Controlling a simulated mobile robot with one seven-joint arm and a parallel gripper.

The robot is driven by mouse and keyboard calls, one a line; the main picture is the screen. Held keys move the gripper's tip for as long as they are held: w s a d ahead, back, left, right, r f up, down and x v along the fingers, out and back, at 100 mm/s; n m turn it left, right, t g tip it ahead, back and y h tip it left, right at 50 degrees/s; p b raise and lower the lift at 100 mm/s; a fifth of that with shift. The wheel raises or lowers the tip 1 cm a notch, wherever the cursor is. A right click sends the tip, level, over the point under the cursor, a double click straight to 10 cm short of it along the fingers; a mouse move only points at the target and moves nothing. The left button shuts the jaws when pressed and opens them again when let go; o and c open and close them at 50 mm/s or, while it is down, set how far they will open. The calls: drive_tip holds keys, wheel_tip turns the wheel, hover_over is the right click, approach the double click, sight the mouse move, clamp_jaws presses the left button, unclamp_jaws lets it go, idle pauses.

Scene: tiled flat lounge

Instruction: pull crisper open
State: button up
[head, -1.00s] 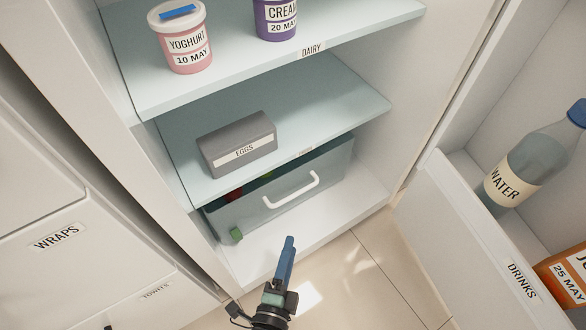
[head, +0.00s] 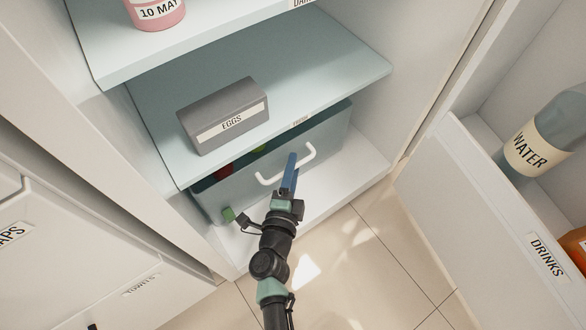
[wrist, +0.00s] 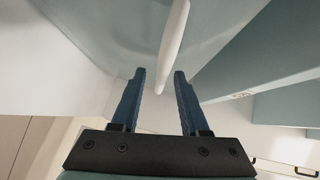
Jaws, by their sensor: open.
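The crisper (head: 232,188) is a translucent grey-green drawer under the lowest shelf of the fridge, with red and green things dimly visible inside. Its front carries a white bar handle (head: 308,160). My gripper (head: 291,160) is at the handle in the head view, its blue fingers overlapping the bar's middle. In the wrist view the two fingers (wrist: 158,75) are apart, and the white handle (wrist: 174,45) runs lengthwise ahead of the gap between them. Whether the fingertips touch the handle I cannot tell.
A grey egg box (head: 223,115) sits on the shelf (head: 330,75) above the crisper. The open fridge door with a drinks rack (head: 480,210) and water bottle (head: 545,140) stands right. Tiled floor (head: 370,270) is clear in front.

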drive_tip(key=shift+w+d, duration=0.1)
drive_tip(key=shift+w, duration=0.25)
clamp_jaws()
idle(1.2)
